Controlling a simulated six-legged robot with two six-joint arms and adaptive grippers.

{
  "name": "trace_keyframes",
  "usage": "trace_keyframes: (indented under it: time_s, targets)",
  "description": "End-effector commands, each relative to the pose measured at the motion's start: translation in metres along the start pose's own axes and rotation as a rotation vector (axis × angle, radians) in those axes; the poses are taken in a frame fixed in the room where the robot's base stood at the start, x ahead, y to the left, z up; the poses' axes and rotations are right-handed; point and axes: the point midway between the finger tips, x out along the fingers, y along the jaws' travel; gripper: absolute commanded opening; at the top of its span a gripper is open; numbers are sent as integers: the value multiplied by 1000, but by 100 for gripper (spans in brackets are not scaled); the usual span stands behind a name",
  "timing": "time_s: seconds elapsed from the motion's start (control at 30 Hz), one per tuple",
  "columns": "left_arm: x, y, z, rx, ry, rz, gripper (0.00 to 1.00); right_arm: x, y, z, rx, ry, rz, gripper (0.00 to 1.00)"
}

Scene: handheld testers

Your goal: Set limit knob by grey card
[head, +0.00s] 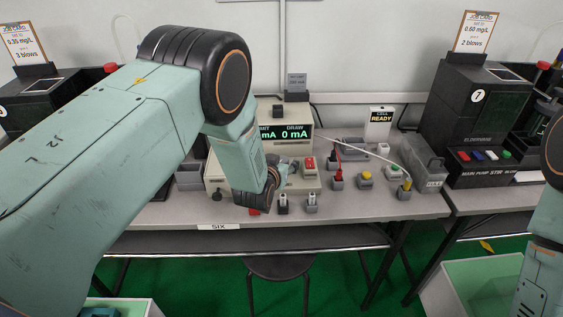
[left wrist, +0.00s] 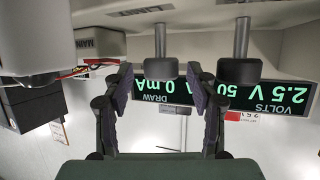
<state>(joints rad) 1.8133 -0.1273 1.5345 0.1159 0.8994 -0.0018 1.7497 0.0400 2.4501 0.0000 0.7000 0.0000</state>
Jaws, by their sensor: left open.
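The power supply (head: 292,149) stands on the bench with a green display (head: 285,132) reading DRAW 0 mA; my arm covers its left part. A small grey card (head: 296,82) stands above it; its writing is too small to read surely. My left gripper (head: 268,196) is at the supply's front. In the left wrist view, which is upside down, the display (left wrist: 268,95) shows 2.5 V and part of a 50 figure. One dark knob (left wrist: 154,70) lies between the open fingers (left wrist: 160,80), with gaps at both sides. A second knob (left wrist: 238,70) is outside them. My right gripper is out of view.
A stool (head: 278,267) is below the bench.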

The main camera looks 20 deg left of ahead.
Motion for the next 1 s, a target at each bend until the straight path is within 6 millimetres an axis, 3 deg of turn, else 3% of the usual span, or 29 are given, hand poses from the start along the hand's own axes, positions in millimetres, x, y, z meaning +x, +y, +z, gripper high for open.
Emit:
trace_keyframes:
  time_s: [0.13, 0.77, 1.0]
  targets:
    - [0, 0, 0, 0, 0, 0, 58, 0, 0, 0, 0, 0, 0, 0]
    - [0, 0, 0, 0, 1, 0, 4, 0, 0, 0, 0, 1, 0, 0]
    - [0, -1, -1, 5, 1, 14, 3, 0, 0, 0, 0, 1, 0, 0]
